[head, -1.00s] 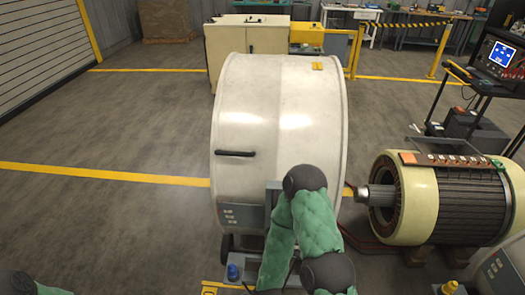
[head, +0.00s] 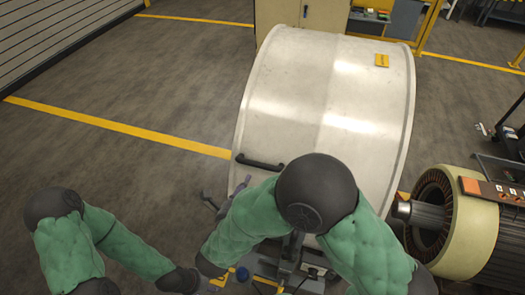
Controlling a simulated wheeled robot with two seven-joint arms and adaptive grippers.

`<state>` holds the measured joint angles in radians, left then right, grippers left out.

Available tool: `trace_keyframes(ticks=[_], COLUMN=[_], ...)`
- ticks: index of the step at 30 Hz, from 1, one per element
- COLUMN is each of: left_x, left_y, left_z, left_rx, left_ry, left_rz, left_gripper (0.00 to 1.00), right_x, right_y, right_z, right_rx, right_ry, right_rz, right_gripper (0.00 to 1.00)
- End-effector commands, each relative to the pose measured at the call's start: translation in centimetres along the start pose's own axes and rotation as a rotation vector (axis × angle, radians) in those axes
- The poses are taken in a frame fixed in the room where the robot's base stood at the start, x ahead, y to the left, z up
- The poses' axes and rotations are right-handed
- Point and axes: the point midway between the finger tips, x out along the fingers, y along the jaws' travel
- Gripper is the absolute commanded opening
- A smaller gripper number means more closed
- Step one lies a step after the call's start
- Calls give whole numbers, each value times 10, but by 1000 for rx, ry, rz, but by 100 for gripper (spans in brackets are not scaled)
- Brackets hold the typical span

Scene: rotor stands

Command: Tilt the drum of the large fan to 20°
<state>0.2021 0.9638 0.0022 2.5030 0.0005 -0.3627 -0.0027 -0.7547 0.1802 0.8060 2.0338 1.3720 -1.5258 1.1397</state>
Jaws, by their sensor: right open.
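The large fan's drum (head: 325,100) is a big off-white cylinder standing in the middle of the head view. A dark bar handle (head: 258,162) is on its near left side, and a yellow label (head: 382,60) is near its top right. My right gripper (head: 224,193) is open and empty at the drum's lower left edge, a little below and left of the handle, apart from it. My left gripper (head: 200,283) is low in the view, left of the fan's base; its fingers cannot be made out. My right arm hides the drum's lower front and much of the stand.
A cream-rimmed motor (head: 462,225) with a shaft lies close on the right. A cream cabinet (head: 300,14) stands behind the drum. A yellow floor line (head: 120,125) runs to the drum from the left, where the floor is clear.

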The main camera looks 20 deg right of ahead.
Motion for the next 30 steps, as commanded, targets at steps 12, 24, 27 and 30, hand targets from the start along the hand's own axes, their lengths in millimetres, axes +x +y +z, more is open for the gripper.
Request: trace_keyframes(ticks=[12, 24, 27, 30], left_x=[10, 24, 25, 25], left_y=[-4, -9, -9, -9], left_z=[0, 0, -1, -1], left_rx=[-1, -1, 0, 0], left_ry=[-1, -1, -1, -1], left_rz=[0, 0, 0, 0], left_gripper=[40, 40, 40, 40], right_x=[34, 94, 100, 103], right_y=[-3, -4, -6, -6], right_z=[-5, -5, -5, -5], right_rx=[32, 29, 29, 28], right_ry=[22, 18, 18, 16], right_rz=[-13, -13, -14, -15], right_gripper=[54, 54, 54, 54])
